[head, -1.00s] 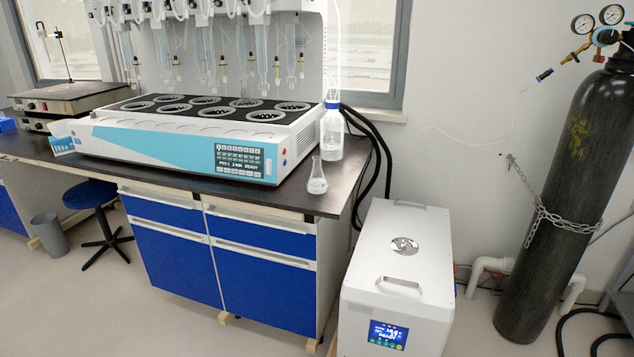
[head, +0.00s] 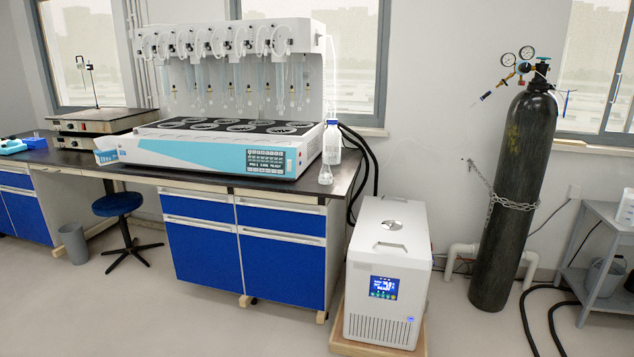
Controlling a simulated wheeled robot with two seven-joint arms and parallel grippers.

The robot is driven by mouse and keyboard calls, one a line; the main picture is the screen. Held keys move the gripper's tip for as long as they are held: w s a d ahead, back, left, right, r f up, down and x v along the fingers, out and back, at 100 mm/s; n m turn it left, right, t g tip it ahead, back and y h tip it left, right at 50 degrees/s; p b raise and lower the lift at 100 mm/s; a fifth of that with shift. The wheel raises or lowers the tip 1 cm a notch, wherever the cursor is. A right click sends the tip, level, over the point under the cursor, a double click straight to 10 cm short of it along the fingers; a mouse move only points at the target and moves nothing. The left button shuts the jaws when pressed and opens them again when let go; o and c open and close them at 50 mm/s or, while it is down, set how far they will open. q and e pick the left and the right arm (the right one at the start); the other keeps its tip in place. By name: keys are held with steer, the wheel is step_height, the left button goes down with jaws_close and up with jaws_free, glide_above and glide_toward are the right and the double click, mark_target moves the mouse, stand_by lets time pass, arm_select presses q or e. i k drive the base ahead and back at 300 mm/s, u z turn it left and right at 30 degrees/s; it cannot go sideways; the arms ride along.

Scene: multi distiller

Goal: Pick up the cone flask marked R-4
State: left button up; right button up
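A small clear cone flask (head: 326,173) stands upright on the dark bench top near its right front corner. It is just right of the distiller and in front of a larger clear bottle. A mark on the flask is too small to read, so I cannot tell whether it says R-4. The multi distiller (head: 207,150), white with a light blue front, stands on the bench. Neither of my grippers shows in the head view.
A clear bottle (head: 332,143) with a tube stands behind the flask. A white chiller (head: 388,270) stands on the floor right of the bench (head: 270,190), dark hoses between them. A black gas cylinder (head: 512,200) and a blue stool (head: 117,205) flank the area. The floor in front is clear.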

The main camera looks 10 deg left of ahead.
mark_target(325, 176)
steer(key=u, duration=0.8)
steer(key=i, duration=0.7)
steer(key=u, duration=1.1)
steer(key=i, duration=1.15)
steer(key=z, duration=0.75)
steer(key=i, duration=0.9)
steer(key=z, duration=1.05)
